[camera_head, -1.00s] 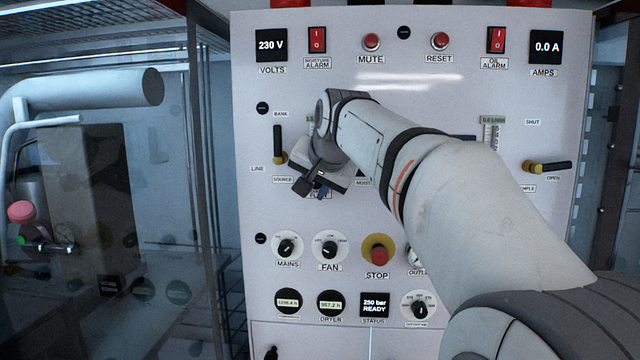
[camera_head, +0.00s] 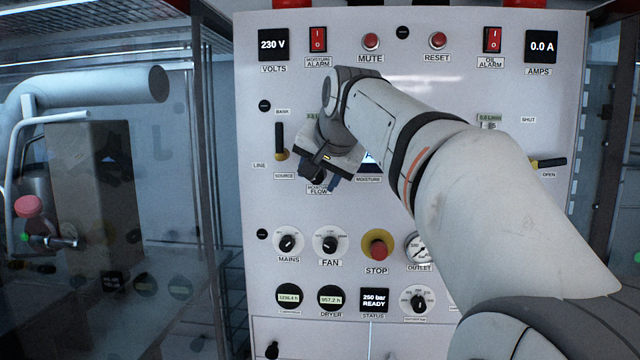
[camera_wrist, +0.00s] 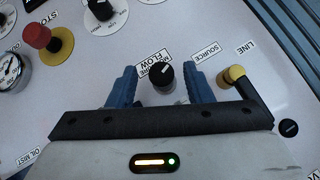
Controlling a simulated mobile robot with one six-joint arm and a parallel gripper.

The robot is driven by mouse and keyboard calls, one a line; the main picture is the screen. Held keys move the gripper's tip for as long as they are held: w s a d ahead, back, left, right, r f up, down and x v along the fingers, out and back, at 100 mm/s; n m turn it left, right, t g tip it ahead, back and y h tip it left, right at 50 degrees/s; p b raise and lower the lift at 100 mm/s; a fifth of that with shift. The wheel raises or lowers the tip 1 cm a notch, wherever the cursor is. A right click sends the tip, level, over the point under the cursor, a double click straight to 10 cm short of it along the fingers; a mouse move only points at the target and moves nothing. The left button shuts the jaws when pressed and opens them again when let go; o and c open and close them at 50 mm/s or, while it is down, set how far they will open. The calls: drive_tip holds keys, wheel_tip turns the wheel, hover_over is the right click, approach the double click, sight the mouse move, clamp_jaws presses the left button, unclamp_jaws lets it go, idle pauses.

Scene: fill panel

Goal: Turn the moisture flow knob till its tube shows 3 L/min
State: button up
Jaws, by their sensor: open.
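The moisture flow knob (camera_wrist: 160,77) is a black round knob with a white pointer line. In the wrist view it sits between the two blue fingers of my gripper (camera_wrist: 158,80), with a gap on each side. The "MOISTURE FLOW" label (camera_wrist: 152,60) beside it is partly covered by the knob. In the head view my gripper (camera_head: 324,182) is in front of the panel just above the same label (camera_head: 319,189). My gripper is open. The moisture flow tube is mostly hidden behind my arm; its reading cannot be seen.
The source lever (camera_head: 280,142) stands close left of my gripper. The mains knob (camera_head: 288,243), fan knob (camera_head: 330,243) and red stop button (camera_head: 377,249) are below. The outlet gauge (camera_head: 419,248) is at lower right. A glass enclosure stands left of the panel.

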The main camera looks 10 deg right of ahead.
drive_tip(key=v, duration=0.4)
drive_tip(key=s+f+n+g+b, duration=0.2)
drive_tip(key=s+f, duration=0.6)
drive_tip(key=f, duration=0.6)
drive_tip(key=s+f+n+g+b, duration=0.2)
drive_tip(key=s+f, duration=0.6)
drive_tip(key=f, duration=0.7)
drive_tip(key=s+f+n+g+b, duration=0.2)
drive_tip(key=s+f, duration=0.6)
drive_tip(key=f, duration=0.7)
drive_tip(key=shift+g+h, duration=0.3)
drive_tip(key=shift+s+f, duration=0.1)
drive_tip(key=shift+s+a, duration=0.1)
drive_tip(key=shift+s, duration=0.5)
